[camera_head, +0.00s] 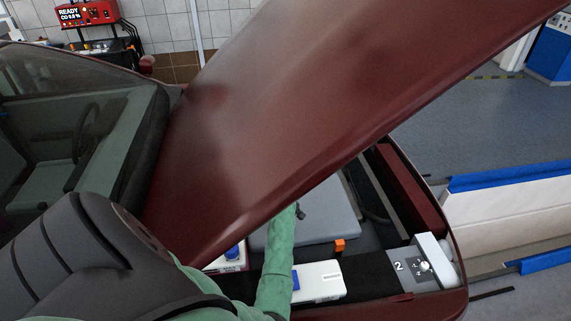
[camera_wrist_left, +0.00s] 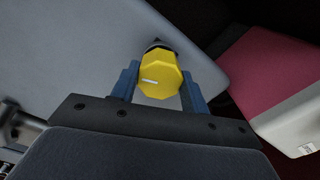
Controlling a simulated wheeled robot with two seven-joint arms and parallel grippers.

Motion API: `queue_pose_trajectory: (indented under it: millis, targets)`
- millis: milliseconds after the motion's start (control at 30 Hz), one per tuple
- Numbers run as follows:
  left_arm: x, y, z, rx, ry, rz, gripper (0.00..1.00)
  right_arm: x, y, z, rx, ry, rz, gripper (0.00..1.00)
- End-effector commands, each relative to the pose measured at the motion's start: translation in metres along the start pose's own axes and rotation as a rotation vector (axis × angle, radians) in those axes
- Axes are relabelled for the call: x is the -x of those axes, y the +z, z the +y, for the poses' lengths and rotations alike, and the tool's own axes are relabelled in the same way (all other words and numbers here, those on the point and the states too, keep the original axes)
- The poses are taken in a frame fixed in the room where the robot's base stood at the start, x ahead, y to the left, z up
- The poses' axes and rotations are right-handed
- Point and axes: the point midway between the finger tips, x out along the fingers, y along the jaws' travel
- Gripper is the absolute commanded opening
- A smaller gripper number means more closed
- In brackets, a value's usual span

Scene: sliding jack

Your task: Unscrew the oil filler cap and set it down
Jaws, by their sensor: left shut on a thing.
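The oil filler cap is a yellow, many-sided cap (camera_wrist_left: 160,78) with a pale mark on its face. In the left wrist view it sits between the two blue fingers of my left gripper (camera_wrist_left: 158,88), which is shut on it. A dark part shows just behind the cap, over the grey engine cover (camera_wrist_left: 85,40); I cannot tell whether the cap is still joined to it. In the head view my left arm reaches under the raised dark red bonnet, which hides the gripper and cap. My right gripper is in neither view.
The raised bonnet (camera_head: 270,100) slants over the engine bay. A white box with a blue patch (camera_head: 320,281) and an orange part (camera_head: 339,246) lie near the front. A grey panel marked 2 (camera_head: 400,268) is at the right. A red and white part (camera_wrist_left: 275,85) is beside the gripper.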

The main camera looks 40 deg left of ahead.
Motion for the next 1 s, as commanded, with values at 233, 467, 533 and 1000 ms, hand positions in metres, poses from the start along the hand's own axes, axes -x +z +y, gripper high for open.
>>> queue_pose_trajectory:
  millis: [233, 467, 533, 1000]
  targets:
    - [0.0033, 0.0000, 0.0001, 0.000, 0.000, 0.000, 0.14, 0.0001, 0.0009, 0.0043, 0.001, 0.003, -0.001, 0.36]
    - [0.0060, 0.0000, 0.0001, 0.000, 0.000, 0.000, 0.14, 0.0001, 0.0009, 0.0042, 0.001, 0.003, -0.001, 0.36]
    - [0.0068, 0.0000, 0.0002, 0.000, 0.000, 0.000, 0.14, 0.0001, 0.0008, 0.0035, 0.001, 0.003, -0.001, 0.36]
    - [0.0096, 0.0001, 0.0001, 0.000, 0.000, 0.000, 0.14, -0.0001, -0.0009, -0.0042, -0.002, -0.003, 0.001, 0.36]
